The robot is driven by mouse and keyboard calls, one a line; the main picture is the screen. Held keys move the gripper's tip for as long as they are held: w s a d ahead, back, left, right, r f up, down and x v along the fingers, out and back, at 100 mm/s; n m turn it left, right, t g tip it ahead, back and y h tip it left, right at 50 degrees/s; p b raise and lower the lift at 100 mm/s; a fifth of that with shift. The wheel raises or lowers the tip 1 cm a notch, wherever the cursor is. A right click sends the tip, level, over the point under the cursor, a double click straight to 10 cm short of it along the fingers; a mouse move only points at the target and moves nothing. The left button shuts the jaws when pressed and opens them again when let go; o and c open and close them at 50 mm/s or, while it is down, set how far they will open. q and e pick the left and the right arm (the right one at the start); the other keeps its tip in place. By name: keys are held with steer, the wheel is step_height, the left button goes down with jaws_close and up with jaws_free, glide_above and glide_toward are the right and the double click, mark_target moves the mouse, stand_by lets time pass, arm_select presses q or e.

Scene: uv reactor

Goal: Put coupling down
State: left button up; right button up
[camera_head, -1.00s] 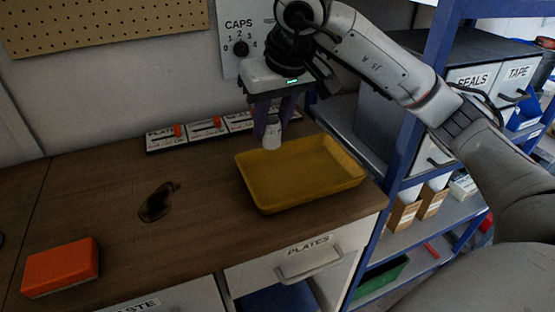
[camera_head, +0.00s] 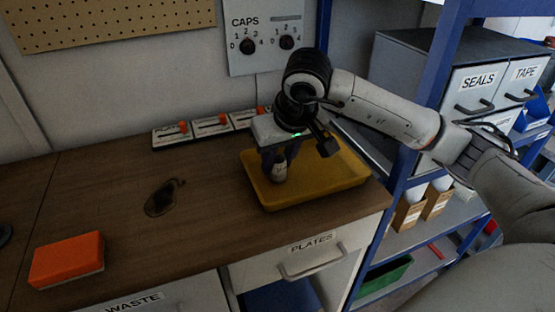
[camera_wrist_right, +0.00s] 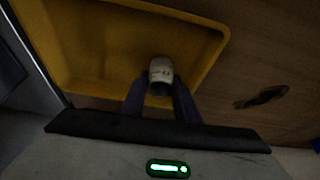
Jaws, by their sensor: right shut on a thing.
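The coupling is a small whitish cylinder (camera_head: 279,173), held low at the left part of the yellow tray (camera_head: 335,186). My right gripper (camera_head: 276,162) is shut on it from above. In the right wrist view the coupling (camera_wrist_right: 161,70) sits between the two dark fingers (camera_wrist_right: 161,95), over the tray (camera_wrist_right: 90,40) near its rim. I cannot tell whether the coupling touches the tray floor. My left gripper is not in view.
An orange sponge (camera_head: 67,260) lies at the front left of the wooden bench (camera_head: 120,215). A dark stain (camera_head: 163,197) marks the bench left of the tray. Switch panels with orange levers (camera_head: 211,125) stand behind. A blue shelf post (camera_head: 424,100) rises at the right.

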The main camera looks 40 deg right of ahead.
steer(key=shift+f, duration=0.2)
steer(key=o, duration=1)
steer(key=shift+r, duration=0.1)
steer(key=shift+r, duration=0.3)
steer(key=v, duration=1.1)
steer(key=shift+s+r, duration=0.25)
steer(key=shift+r, duration=0.05)
